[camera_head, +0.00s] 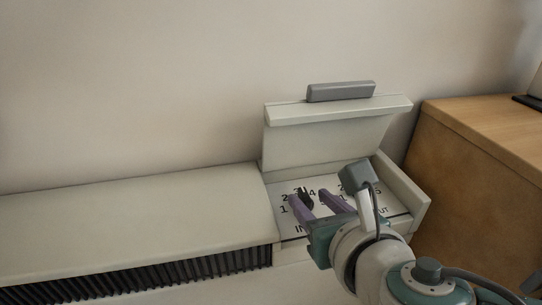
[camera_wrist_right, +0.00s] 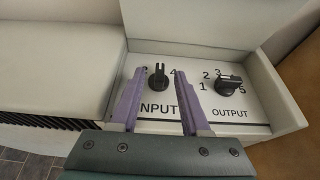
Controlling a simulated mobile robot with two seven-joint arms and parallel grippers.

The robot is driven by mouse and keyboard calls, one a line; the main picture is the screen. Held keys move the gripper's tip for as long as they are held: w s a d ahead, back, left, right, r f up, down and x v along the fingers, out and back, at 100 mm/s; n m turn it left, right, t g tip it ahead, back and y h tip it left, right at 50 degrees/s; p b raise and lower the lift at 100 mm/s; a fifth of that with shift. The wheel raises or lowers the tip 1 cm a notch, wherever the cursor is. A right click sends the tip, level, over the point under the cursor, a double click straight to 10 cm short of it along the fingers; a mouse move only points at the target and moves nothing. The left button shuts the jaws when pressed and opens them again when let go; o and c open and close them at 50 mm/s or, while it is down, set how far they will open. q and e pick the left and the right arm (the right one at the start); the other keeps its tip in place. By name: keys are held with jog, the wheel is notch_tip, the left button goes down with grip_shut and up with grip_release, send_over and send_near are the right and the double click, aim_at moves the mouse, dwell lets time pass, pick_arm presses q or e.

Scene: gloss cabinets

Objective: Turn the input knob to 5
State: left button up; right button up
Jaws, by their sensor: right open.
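The black input knob (camera_wrist_right: 158,77) stands on the white panel (camera_wrist_right: 150,49) above the word INPUT. Its narrow grip points roughly away from me in the right wrist view; the exact number it points at is unclear. A 4 shows just to its right, and the fingers hide other numbers. My right gripper (camera_wrist_right: 160,72) is open, with one purple finger on each side of the knob and gaps between. In the head view, the input knob (camera_head: 306,198) shows beside the fingers of the right gripper (camera_head: 311,195). My left gripper is not in view.
The black output knob (camera_wrist_right: 230,84) sits to the right on the same panel, among its own numbers. The raised lid (camera_head: 325,143) with a grey handle (camera_head: 341,92) stands behind the panel. A wooden cabinet (camera_head: 470,165) is close on the right.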

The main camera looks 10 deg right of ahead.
aim_at(303, 194)
jog(key=shift+b+x, duration=0.4)
jog(key=shift+x, duration=0.85)
grip_shut()
